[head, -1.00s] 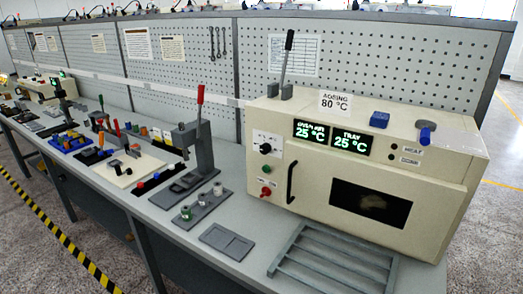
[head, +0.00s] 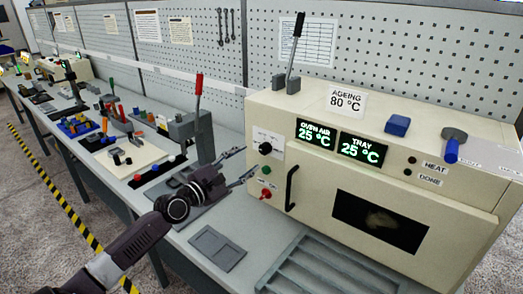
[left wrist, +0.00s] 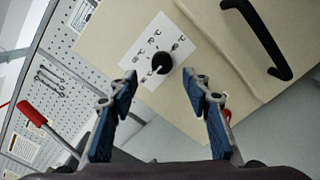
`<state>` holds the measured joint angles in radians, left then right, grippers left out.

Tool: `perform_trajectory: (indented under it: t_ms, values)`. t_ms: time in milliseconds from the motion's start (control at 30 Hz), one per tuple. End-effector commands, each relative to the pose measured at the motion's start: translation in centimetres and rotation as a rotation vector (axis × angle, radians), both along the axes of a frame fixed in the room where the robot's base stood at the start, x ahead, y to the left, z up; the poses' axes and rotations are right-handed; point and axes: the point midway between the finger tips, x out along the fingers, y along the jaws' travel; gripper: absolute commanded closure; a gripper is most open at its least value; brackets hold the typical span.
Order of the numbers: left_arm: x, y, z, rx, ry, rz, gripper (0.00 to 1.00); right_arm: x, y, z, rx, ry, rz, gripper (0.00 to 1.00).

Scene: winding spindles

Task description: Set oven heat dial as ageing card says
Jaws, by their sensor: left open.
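The cream oven (head: 420,190) stands at the right of the bench. Its black heat dial (head: 265,148) sits on a white scale plate at the left of the oven front. The ageing card (head: 347,101) on top reads "AGEING 80 °C". My left gripper (head: 249,164) is open and empty, its fingertips just short of the dial. In the left wrist view the dial (left wrist: 162,63) lies between and beyond the open fingers (left wrist: 160,82), apart from them. My right gripper is not in view.
Two displays, oven air (head: 317,134) and tray (head: 363,149), both read 25 °C. A red knob (head: 265,195) and the black door handle (head: 291,188) are close below the dial. A red-handled lever press (head: 196,130) stands left of the gripper. A grey rack (head: 320,268) lies in front.

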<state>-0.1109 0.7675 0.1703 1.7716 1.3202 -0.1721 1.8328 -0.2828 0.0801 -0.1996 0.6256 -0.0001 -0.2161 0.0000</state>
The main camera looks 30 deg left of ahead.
Motion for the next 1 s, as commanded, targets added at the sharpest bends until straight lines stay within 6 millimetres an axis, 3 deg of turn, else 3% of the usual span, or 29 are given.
perform_trajectory:
  t_ms: [100,233,600,933,1000]
  values:
    - [1.6,-0.2,0.3,0.002,-0.002,0.000,0.56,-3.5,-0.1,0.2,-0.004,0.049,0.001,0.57]
    - [3.3,-0.4,0.2,0.003,-0.001,-0.001,0.56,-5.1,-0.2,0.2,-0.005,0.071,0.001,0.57]
    - [6.2,-0.7,0.0,0.004,0.001,-0.001,0.56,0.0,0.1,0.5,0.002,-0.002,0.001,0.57]
    - [6.3,-0.8,0.0,0.005,0.002,-0.002,0.56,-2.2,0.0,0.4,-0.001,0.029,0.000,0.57]
    - [6.3,-0.8,0.0,0.005,0.002,-0.002,0.62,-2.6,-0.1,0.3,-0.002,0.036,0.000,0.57]
